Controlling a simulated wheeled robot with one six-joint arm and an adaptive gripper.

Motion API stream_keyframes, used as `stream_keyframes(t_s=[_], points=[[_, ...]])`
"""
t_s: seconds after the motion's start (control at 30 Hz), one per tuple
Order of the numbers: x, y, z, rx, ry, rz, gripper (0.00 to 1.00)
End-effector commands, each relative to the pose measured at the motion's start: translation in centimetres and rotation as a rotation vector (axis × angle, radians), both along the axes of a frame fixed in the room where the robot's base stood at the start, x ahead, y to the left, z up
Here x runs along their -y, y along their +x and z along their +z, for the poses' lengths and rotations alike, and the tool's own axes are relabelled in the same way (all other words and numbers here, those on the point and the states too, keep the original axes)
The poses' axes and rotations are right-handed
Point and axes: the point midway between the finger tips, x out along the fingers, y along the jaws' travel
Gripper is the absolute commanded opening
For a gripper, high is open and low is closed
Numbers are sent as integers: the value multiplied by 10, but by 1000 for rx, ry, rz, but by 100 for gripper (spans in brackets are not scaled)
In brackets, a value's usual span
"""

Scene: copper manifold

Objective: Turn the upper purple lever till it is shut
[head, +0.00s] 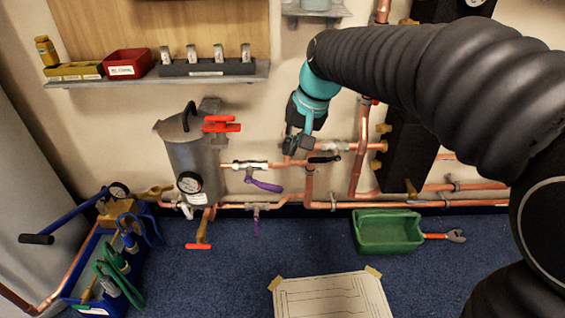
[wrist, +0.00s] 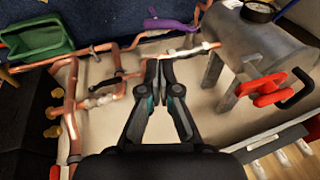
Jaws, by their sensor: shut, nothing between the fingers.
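The upper purple lever (head: 265,185) sits on a valve in a short horizontal copper pipe right of the grey tank. It slants down to the right, at an angle to its pipe. In the wrist view the purple lever (wrist: 167,24) shows near the top centre, beyond my fingertips. The lower purple lever (head: 257,226) hangs down from the lower pipe. My gripper (head: 290,151) is above and to the right of the upper lever, apart from it. In the wrist view my gripper (wrist: 159,63) has its fingers together, empty.
A black lever (head: 324,159) is on the pipe just right of my gripper. Red handles (head: 221,125) stand on the grey tank (head: 192,150). A shelf (head: 160,78) is above. A green bin (head: 388,232) and a blue crate (head: 100,275) are on the floor.

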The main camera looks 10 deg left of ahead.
Motion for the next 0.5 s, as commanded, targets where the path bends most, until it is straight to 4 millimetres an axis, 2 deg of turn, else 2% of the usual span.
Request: stream_keyframes(t_s=[0.17,0.5], points=[[-6,2,-22,-3,-1,1,0],[-26,10,-81,-3,-2,1,0]])
